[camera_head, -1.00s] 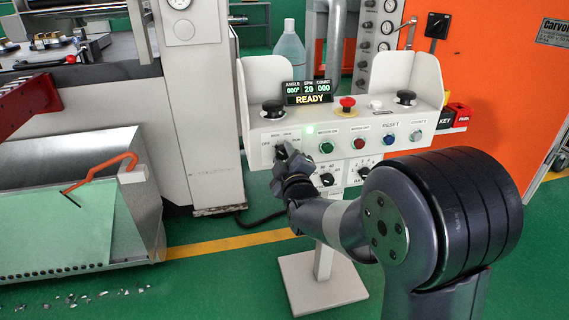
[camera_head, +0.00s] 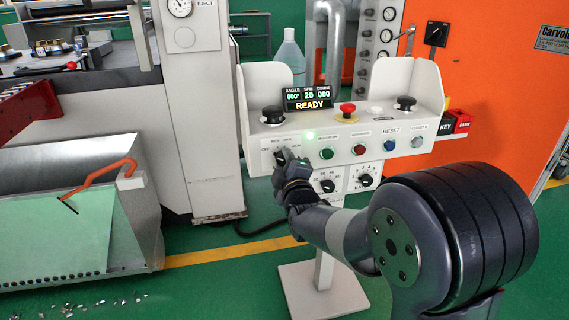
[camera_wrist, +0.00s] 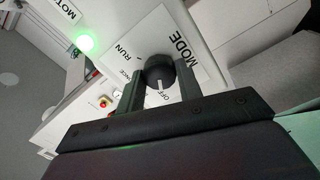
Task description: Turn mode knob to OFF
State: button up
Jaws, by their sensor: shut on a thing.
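The black mode knob (camera_wrist: 159,66) sits on a white plate marked MODE, RUN and OFF (camera_wrist: 166,97) in the wrist view. My gripper (camera_wrist: 160,73) has one finger on each side of the knob and is shut on it.
To the right of the knob are a green button (camera_head: 327,153), a red button (camera_head: 359,149) and a blue button (camera_head: 389,145). Two more dials, one of them (camera_head: 366,180), sit below. A red mushroom button (camera_head: 347,108) is on top. The display reads READY.

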jog(key=o, duration=1)
jog(key=p+v, duration=0.1)
jog(key=v, duration=0.9)
jog(key=shift+s+p, duration=0.3)
jog(key=shift+s, duration=0.05)
jog(key=shift+d, duration=0.1)
jog(key=b+x, duration=0.1)
jog(key=x, duration=1)
jog(key=shift+b, duration=0.3)
jog(key=shift+s, duration=0.1)
jog(key=shift+s, duration=0.1)
